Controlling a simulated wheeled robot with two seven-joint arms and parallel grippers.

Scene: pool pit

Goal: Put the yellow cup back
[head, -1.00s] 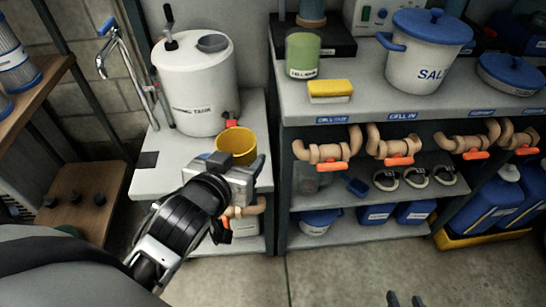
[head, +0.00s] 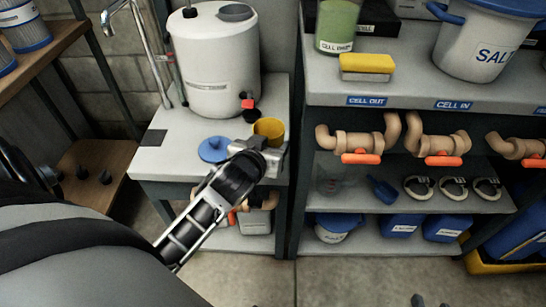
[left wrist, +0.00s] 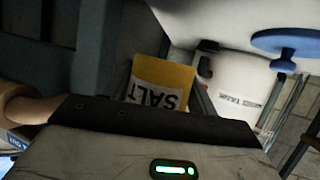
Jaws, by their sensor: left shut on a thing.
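The yellow cup (head: 268,129) is at the front right of the tank's stand in the head view, just right of and below the white tank (head: 215,62). My left gripper (head: 266,150) is shut on it from the near side and partly hides it. In the left wrist view the cup (left wrist: 160,82) shows the word SALT upside down on a pale band. I cannot tell whether its base touches the stand top. Only two dark tips of my right gripper (head: 431,302) show at the bottom edge, apart and empty.
A blue lid (head: 213,149) with a knob lies on the stand top (head: 165,180) left of the cup. The tank's red-handled valve (head: 248,104) is close behind the cup. A shelf with a yellow sponge (head: 367,63) and pipe valves (head: 360,143) stands to the right.

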